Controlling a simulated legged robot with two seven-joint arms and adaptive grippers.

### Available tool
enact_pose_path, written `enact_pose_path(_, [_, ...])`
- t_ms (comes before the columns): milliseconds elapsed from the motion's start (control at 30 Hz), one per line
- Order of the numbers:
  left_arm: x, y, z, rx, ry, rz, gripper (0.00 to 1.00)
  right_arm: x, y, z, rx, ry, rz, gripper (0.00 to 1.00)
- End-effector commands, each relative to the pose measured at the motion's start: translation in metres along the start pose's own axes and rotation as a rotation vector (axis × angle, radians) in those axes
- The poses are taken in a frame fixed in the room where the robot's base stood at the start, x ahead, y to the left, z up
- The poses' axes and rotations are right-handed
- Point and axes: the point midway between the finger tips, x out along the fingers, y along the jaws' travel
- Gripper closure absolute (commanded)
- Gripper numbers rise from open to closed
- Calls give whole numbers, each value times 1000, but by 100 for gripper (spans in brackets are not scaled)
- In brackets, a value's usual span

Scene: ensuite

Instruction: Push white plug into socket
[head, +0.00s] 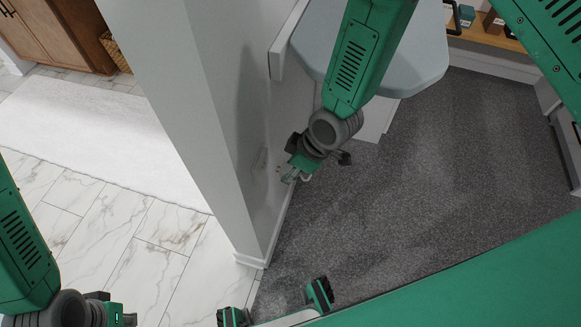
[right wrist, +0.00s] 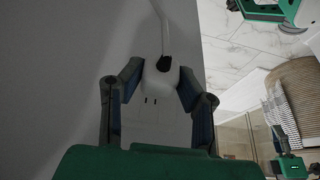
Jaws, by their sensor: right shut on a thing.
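The white plug (right wrist: 160,80) is held between the fingers of my right gripper (right wrist: 162,74) in the right wrist view. Its white cable rises from a black part at its top. Just below the plug, two small dark slots (right wrist: 150,100) show against the wall, seemingly the socket; the plug looks close to it, but I cannot tell whether they touch. In the head view the right gripper (head: 296,172) is near the wall beside the pale socket plate (head: 261,160). The plug is too small to make out there. My left gripper (head: 118,317) is at the bottom left, partly cut off, away from the wall.
The white wall (head: 228,150) ends in a corner left of the socket. A grey-blue rounded seat or table (head: 420,70) stands behind the right arm. Dark grey carpet (head: 430,160) is open to the right; marble tiles (head: 110,240) and a white rug (head: 90,125) lie left.

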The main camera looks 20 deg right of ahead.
Motion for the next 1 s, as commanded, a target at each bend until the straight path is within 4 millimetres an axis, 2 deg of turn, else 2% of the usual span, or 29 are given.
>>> enact_pose_path(1000, [1, 0, 0, 0, 0, 0, 100, 8, 0, -19, 0, 1, 0, 100])
